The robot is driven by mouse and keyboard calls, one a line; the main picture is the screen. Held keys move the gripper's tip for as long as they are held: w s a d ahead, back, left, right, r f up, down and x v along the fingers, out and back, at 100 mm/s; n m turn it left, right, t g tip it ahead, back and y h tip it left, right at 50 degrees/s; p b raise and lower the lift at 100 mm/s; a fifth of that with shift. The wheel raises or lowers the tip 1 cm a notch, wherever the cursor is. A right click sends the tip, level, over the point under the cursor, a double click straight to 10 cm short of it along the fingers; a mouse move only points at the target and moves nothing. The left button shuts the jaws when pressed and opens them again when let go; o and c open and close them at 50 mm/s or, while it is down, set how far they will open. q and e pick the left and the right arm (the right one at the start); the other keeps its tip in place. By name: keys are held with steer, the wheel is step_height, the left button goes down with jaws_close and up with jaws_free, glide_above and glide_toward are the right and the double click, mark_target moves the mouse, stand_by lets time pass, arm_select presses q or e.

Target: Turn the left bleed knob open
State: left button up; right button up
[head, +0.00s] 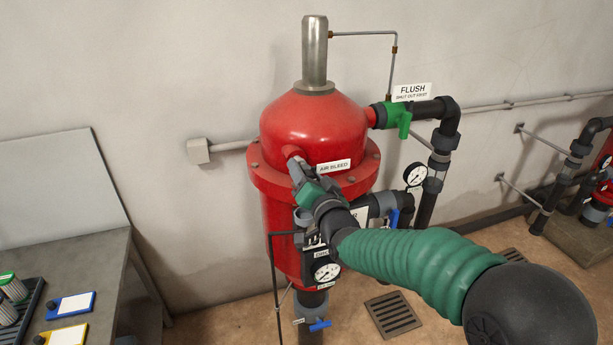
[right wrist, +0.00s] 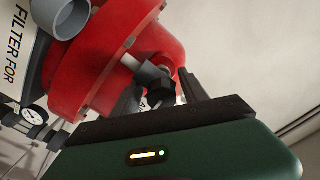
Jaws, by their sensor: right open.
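The bleed knob (right wrist: 160,90) is black and lobed, on a pale metal stem from the red filter tank (right wrist: 120,58). In the head view the tank (head: 310,130) stands at centre, with an "AIR BLEED" label (head: 333,166) on its upper part. My right gripper (head: 297,170) is at the tank's upper front, just left of that label, and hides the knob there. In the right wrist view the right gripper (right wrist: 160,95) is open, with the knob showing between its dark fingers; I cannot tell whether they touch it. My left gripper is not in view.
A green-handled flush valve (head: 397,117) and dark piping sit right of the tank. Gauges (head: 327,271) and a blue-handled valve (head: 320,325) are below my right arm. A bench (head: 95,265) with a dark tray stands at left. Another red unit is at the right edge.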

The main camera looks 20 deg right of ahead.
steer(key=s+b, duration=0.2)
steer(key=s, duration=1.4)
steer(key=shift+s+d+b, duration=0.3)
steer(key=shift+s, duration=0.1)
steer(key=shift+f, duration=0.1)
